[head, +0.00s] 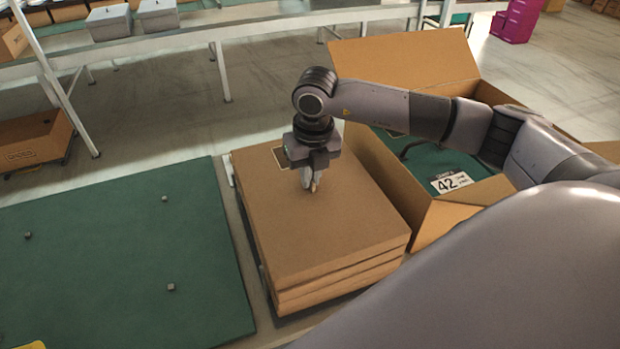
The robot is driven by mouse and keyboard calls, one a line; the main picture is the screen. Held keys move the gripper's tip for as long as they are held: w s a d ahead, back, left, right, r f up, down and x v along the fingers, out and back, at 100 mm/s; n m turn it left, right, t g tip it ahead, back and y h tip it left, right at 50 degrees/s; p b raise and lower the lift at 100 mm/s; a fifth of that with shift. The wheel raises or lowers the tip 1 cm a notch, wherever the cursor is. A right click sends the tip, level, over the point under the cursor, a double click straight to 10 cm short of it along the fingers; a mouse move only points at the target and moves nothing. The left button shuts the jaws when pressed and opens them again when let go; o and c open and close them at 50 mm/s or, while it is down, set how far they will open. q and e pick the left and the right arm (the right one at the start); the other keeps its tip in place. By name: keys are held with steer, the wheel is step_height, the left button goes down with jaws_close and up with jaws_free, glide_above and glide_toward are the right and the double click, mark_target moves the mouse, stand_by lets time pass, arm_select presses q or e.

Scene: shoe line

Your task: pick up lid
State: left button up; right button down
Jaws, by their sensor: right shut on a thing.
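The lid (330,239) is the top one of a stack of flat brown cardboard lids in the middle of the head view. My right gripper (312,188) points down over the top lid, toward its far half. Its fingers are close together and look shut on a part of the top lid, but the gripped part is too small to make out. The top lid lies level on the stack, with no clear gap under it. My left gripper is not in view.
A green mat (120,260) with several small grey blocks lies left of the stack. An open cardboard box (405,62) stands right of it, holding a green item and a "42" label (451,182). A conveyor with grey boxes (108,22) runs along the back.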

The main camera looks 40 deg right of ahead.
step_height(320, 180, up, 19)
steer(key=shift+r+b, duration=0.15)
steer(key=shift+b, duration=0.2)
steer(key=shift+s, duration=0.1)
stand_by(0.3)
